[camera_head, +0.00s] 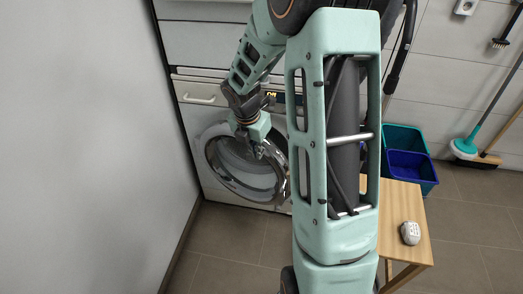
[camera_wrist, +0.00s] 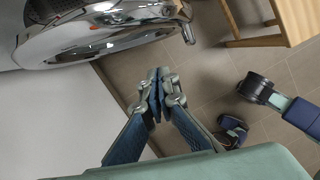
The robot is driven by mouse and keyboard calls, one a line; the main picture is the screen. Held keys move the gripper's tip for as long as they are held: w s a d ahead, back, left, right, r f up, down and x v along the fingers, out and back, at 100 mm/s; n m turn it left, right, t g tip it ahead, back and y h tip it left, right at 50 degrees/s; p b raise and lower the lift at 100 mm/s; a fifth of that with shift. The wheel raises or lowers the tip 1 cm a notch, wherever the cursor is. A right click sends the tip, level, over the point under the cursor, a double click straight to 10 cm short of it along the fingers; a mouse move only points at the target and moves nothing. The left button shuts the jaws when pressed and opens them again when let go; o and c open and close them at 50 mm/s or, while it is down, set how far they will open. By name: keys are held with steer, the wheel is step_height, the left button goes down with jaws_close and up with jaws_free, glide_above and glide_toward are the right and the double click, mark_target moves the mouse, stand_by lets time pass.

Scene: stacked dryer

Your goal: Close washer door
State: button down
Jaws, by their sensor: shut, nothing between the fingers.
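The washer (camera_head: 188,98) stands at the back left, below a second white appliance. Its round door has a chrome rim (camera_head: 213,176) and dark glass. The rim also fills the upper left of the wrist view (camera_wrist: 110,42), seen nearly edge-on, with a small chrome latch or handle piece at its right end. The door looks partly open; the exact angle is unclear. My gripper (camera_head: 257,153) is in front of the door's upper part in the head view. In the wrist view its fingertips (camera_wrist: 157,92) are together and empty, apart from the rim.
A pale wall (camera_head: 90,150) runs along the left. A wooden table (camera_head: 399,197) with a small whitish object (camera_head: 410,233) stands right. Teal and blue bins (camera_head: 411,170) are behind it. Brooms lean at the far right. Tiled floor is clear before the washer. My arm hides the washer's right side.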

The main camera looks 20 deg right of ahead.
mark_target(266, 154)
steer(key=w+d+f, duration=0.1)
steer(key=f, duration=0.1)
steer(key=w+d+f+b, duration=0.1)
steer(key=f, duration=0.1)
steer(key=d+f+b, duration=0.1)
steer(key=f, duration=0.2)
steer(key=shift+w+d, duration=0.35)
steer(key=shift+w, duration=0.05)
steer(key=shift+w+d+r, duration=0.1)
steer(key=shift+w+d, duration=0.25)
steer(key=shift+d, duration=0.05)
steer(key=shift+r, duration=0.1)
